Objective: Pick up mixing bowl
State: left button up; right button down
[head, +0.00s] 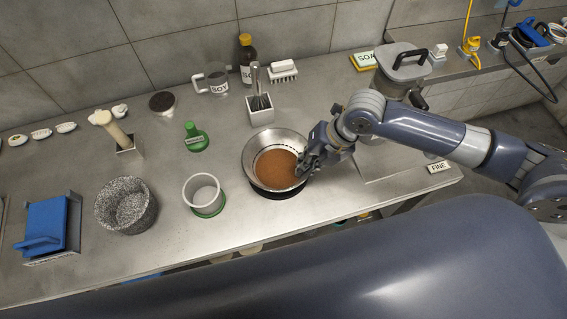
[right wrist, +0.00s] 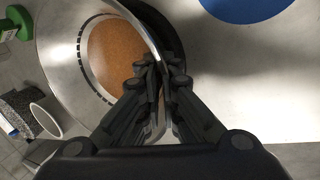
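The mixing bowl (head: 253,150) is a shiny metal bowl with brown contents, near the middle of the steel counter in the head view. A dark round base (head: 287,194) shows under its front edge; I cannot tell whether the bowl touches it. My right gripper (head: 305,168) is at the bowl's right rim. In the right wrist view, the fingers (right wrist: 162,80) lie on either side of the bowl's rim (right wrist: 155,45), close together, with the wall between them. The brown contents (right wrist: 115,58) show left of the fingers. My left gripper is not in view.
A grey-white cup (head: 203,193) and a speckled stone mortar (head: 127,206) stand left of the bowl. A lidded pot (head: 402,68) is at back right. The counter's front edge is close.

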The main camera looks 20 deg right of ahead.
jog(key=shift+r, duration=0.15)
jog(key=shift+w+r, duration=0.1)
jog(key=shift+r, duration=0.55)
jog(key=shift+s+d+r+b, duration=0.1)
jog(key=shift+s+r+b, duration=0.2)
jog(key=shift+r, duration=0.15)
jog(key=shift+s+d+r+b, duration=0.1)
jog(key=shift+s+r+b, duration=0.15)
jog(key=shift+r, duration=0.2)
jog(key=s, duration=0.3)
jog(key=s+d+b, duration=0.1)
jog(key=s, duration=0.2)
jog(key=s+b, duration=0.1)
jog(key=s, duration=0.2)
jog(key=shift+s+d+r, duration=0.25)
jog(key=shift+d+r, duration=0.15)
jog(key=shift+s+d+r+p, duration=0.15)
jog(key=shift+s+p, duration=0.75)
jog(key=shift+p, duration=0.15)
jog(key=shift+s+d+r+p, duration=0.15)
jog(key=shift+s+p, duration=0.7)
jog(key=shift+p, duration=0.25)
jog(key=shift+s+d+r+p, duration=0.15)
jog(key=shift+s+p, duration=0.75)
jog(key=shift+p, duration=0.15)
jog(key=shift+w, duration=0.1)
